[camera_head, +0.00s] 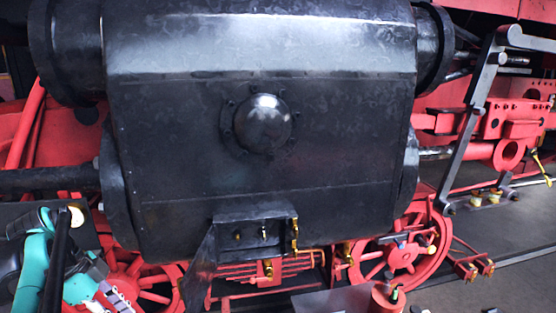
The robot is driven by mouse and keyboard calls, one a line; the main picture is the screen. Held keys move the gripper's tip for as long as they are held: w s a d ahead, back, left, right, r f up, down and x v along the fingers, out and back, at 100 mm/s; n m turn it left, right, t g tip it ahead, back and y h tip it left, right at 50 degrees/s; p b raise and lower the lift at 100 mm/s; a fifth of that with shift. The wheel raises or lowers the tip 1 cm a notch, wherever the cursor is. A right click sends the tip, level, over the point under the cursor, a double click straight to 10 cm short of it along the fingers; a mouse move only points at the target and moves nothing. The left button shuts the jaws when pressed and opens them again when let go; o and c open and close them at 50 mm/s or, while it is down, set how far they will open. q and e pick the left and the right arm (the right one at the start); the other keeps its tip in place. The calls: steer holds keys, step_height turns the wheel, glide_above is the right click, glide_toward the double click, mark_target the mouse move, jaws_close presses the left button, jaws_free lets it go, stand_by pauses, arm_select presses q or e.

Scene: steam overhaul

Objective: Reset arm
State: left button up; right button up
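Parts of my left arm, teal, black and white, show at the lower left edge in the head view. They stand in front of the red frame and a red wheel. I can make out no gripper fingers on the arm there. My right arm and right gripper do not show. The large black steam cylinder (270,130) fills the middle of the view, with a round domed cap (263,122) on its face.
A small black box with brass fittings (252,234) sits under the cylinder. Red spoked wheels (400,255) stand below and behind. Grey linkage rods (470,120) hang at the right. A red cylindrical object (386,299) stands at the bottom edge. Grey floor at the lower right looks mostly clear.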

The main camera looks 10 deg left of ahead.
arm_select(q)
steer(key=d+f+n+t+y+b, duration=0.1)
steer(key=d+f+n+b, duration=0.3)
steer(key=f, duration=1)
steer(key=d+f+n+t+y+b, duration=0.1)
steer(key=d+f+n+b, duration=0.3)
steer(key=d+f+b, duration=0.6)
steer(key=d+f+n+t+y+b, duration=0.1)
steer(key=d+f+n+t+b, duration=0.2)
steer(key=d+f+b, duration=0.4)
step_height(320, 180, down, 12)
steer(key=n+b, duration=0.1)
steer(key=b, duration=0.6)
steer(key=shift+s+d+n+y, duration=0.2)
steer(key=shift+s+n+y, duration=0.1)
steer(key=shift+y, duration=0.1)
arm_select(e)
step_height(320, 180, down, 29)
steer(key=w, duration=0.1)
